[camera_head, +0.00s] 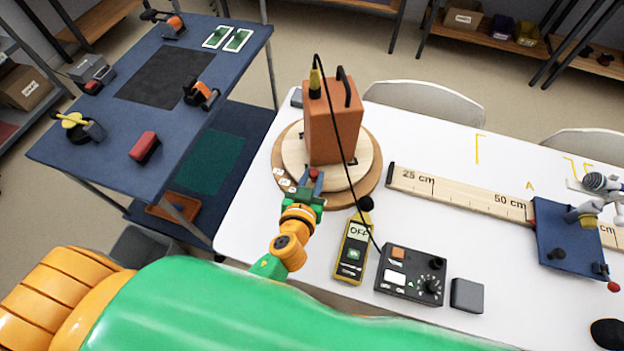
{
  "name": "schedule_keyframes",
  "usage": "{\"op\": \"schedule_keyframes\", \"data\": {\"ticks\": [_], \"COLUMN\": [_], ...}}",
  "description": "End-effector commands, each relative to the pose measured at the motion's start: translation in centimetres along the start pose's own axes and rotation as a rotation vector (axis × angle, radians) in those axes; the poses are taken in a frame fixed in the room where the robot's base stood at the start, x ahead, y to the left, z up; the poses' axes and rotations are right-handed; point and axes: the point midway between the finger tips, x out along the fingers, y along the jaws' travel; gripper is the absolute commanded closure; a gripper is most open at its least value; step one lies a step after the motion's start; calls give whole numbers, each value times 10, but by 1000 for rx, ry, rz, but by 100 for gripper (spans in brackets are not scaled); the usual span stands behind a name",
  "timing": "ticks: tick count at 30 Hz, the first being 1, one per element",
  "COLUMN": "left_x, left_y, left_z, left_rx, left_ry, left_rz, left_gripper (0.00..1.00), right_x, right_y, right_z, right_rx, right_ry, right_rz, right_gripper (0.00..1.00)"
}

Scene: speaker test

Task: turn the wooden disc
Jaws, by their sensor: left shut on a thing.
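The wooden disc (364,172) lies on the white table, a pale round top over a darker, wider round base. An orange-brown speaker box (333,128) with a dark handle stands on it, with a black cable at its top. My left gripper (311,183) is at the disc's front edge, shut on a small red-topped peg (313,173). The fingers hide most of the peg, so I cannot tell how it joins the disc. My right gripper is not in view.
The black cable hangs in front of the box towards a yellow meter (353,250) and a dark control box (410,275). A long ruler (460,192) lies right of the disc, with a microphone (597,182) over a blue board (565,235). A blue workbench (120,150) stands left.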

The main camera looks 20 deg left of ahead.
Motion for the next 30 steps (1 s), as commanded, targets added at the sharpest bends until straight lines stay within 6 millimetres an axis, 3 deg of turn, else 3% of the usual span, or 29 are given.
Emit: {"op": "schedule_keyframes", "data": {"ticks": [22, 23, 25, 26, 30], "left_x": [0, 0, 0, 0, 0], "left_y": [1, 1, 1, 1, 1], "left_z": [-4, -4, -3, -3, -2], "left_rx": [-15, -15, -15, -15, -15], "left_ry": [8, 9, 8, 7, 5], "left_rz": [-35, -35, -36, -36, -36], "left_gripper": [100, 67, 48, 42, 42], "right_x": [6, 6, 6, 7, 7], "right_y": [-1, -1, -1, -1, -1], "right_z": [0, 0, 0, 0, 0], "right_rx": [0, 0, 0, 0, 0], "right_ry": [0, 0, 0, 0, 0], "right_rz": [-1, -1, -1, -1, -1], "right_gripper": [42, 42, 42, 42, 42]}}
